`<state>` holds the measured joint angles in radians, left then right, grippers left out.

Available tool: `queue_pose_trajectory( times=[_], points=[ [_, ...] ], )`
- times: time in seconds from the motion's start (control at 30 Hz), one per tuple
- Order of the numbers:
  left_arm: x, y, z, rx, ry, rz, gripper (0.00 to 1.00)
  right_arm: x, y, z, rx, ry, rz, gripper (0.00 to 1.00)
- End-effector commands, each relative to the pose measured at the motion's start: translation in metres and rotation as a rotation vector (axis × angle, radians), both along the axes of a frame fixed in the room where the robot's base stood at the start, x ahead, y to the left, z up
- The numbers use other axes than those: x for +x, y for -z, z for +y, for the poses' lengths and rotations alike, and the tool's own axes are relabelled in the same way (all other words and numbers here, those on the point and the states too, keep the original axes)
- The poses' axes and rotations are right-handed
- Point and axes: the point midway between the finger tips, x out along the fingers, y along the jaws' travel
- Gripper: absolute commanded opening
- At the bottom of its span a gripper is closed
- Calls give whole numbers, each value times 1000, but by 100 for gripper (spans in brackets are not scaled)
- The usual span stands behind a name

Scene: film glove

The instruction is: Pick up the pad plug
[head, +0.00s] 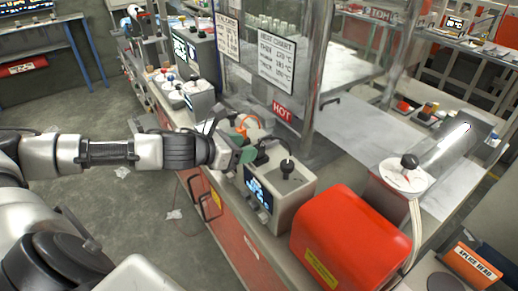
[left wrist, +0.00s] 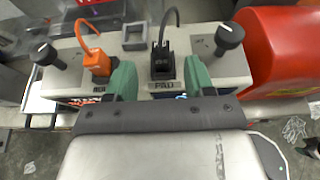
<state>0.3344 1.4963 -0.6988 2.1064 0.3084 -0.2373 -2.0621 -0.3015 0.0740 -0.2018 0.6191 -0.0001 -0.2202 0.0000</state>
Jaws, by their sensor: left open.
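The pad plug (left wrist: 162,66) is black, with a black cable curving up from it. It sits upright in the pale box (left wrist: 215,75), above a label reading PAD. My left gripper (left wrist: 160,72) is open, with one green finger on each side of the plug. A gap shows between the plug and each finger. In the head view my left gripper (head: 242,148) reaches in from the left to the box (head: 296,204); the plug is hard to make out there. My right gripper is not in view.
An orange plug (left wrist: 98,62) with its cable stands just left of the left finger. Black knobs (left wrist: 229,38) (left wrist: 44,54) flank the plugs, and an empty grey socket (left wrist: 135,36) lies behind. A large red case (head: 350,240) stands close on the right. A clear panel rises behind.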

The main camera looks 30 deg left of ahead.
Motion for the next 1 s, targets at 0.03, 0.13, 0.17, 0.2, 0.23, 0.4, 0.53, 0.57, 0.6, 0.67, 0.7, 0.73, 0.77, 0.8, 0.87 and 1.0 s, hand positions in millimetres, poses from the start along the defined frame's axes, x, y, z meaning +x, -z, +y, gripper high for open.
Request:
queue_pose_trajectory(
  times=[0.03, 0.13, 0.17, 0.2, 0.23, 0.4, 0.53, 0.57, 0.6, 0.67, 0.7, 0.73, 0.77, 0.8, 0.87, 1.0],
  points=[
    [5, -4, -3, -6, 1, -1, 53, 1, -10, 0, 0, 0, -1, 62],
    [15, 0, -8, -7, 0, 1, 53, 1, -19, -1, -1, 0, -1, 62],
    [18, 1, -9, -7, 0, 0, 53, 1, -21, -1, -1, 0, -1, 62],
    [22, 3, -11, -6, 2, -1, 53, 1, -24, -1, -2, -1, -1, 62],
    [25, 6, -12, -5, 0, 0, 53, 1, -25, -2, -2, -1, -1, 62],
    [36, 13, -17, -2, 1, 1, 53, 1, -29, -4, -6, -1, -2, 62],
    [38, 16, -17, 0, 2, 1, 53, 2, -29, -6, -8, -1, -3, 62],
    [38, 16, -17, 0, 2, 1, 53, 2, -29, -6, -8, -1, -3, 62],
    [38, 16, -17, 0, 2, 1, 53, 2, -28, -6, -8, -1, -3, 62],
    [38, 16, -17, 0, 2, 1, 53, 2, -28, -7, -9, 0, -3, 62],
    [38, 16, -17, 0, 2, 1, 52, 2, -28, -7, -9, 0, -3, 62],
    [38, 16, -17, 0, 2, 1, 47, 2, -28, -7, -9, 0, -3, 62],
    [38, 16, -17, 0, 2, 1, 42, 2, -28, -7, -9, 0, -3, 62],
    [38, 16, -17, 0, 2, 1, 36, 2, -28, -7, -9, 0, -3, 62],
    [38, 16, -17, 0, 2, 1, 27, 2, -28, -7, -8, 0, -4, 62],
    [38, 15, -17, 0, 2, 1, 6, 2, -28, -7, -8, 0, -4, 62]
  ],
)
